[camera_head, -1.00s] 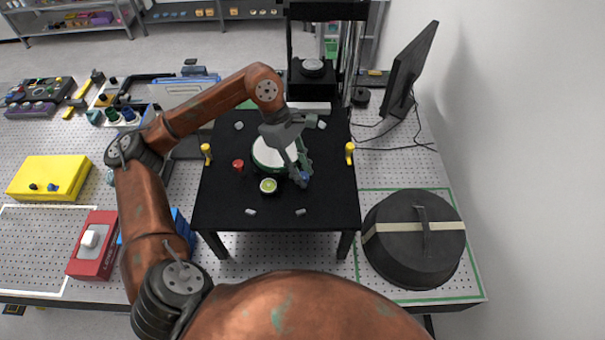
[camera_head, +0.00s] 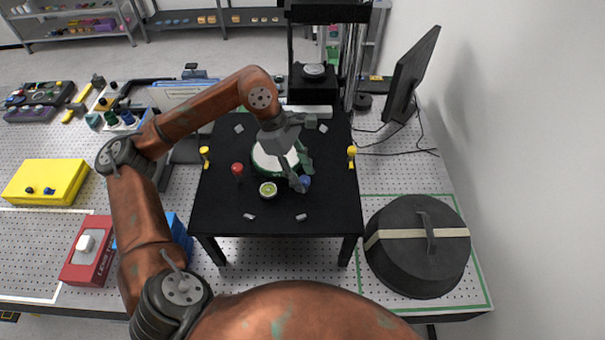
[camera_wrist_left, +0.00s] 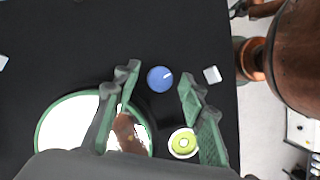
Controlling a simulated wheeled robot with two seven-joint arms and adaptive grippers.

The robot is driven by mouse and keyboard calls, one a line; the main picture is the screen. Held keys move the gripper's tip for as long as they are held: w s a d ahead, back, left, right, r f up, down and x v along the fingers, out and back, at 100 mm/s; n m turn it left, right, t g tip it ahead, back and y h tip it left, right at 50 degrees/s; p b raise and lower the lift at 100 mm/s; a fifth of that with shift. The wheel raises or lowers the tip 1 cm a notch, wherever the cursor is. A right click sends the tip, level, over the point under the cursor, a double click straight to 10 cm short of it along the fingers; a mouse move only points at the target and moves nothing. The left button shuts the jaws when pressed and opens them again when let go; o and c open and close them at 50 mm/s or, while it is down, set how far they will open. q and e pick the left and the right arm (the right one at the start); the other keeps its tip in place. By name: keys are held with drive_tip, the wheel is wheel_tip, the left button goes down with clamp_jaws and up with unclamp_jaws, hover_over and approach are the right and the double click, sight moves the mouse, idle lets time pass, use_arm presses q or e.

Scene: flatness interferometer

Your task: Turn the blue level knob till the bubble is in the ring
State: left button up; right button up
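The blue level knob (camera_head: 305,181) is on the black table plate at the front right of a round mirror-like disc with a green rim (camera_wrist_left: 42,128). In the left wrist view the knob (camera_wrist_left: 160,79) has a white pointer mark toward the upper right. My left gripper (camera_head: 302,174) is open at the knob. In the wrist view its green-padded fingertips (camera_wrist_left: 159,84) stand apart on either side of the knob, with gaps visible. The round yellow-green bubble level (camera_head: 268,190) is left of the knob; its ring (camera_wrist_left: 183,142) shows, but the bubble's exact place is too small to tell.
A black lidded cover (camera_head: 417,262) sits at the right, a monitor (camera_head: 411,72) behind. A red box (camera_head: 88,262) and yellow box (camera_head: 47,181) are at the left.

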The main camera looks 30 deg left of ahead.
use_arm(q)
drive_tip(key=shift+r, duration=0.1)
drive_tip(key=v, duration=1.1)
drive_tip(key=shift+a+r, duration=0.15)
drive_tip(key=shift+r, duration=0.25)
use_arm(e)
drive_tip(key=shift+d, duration=0.1)
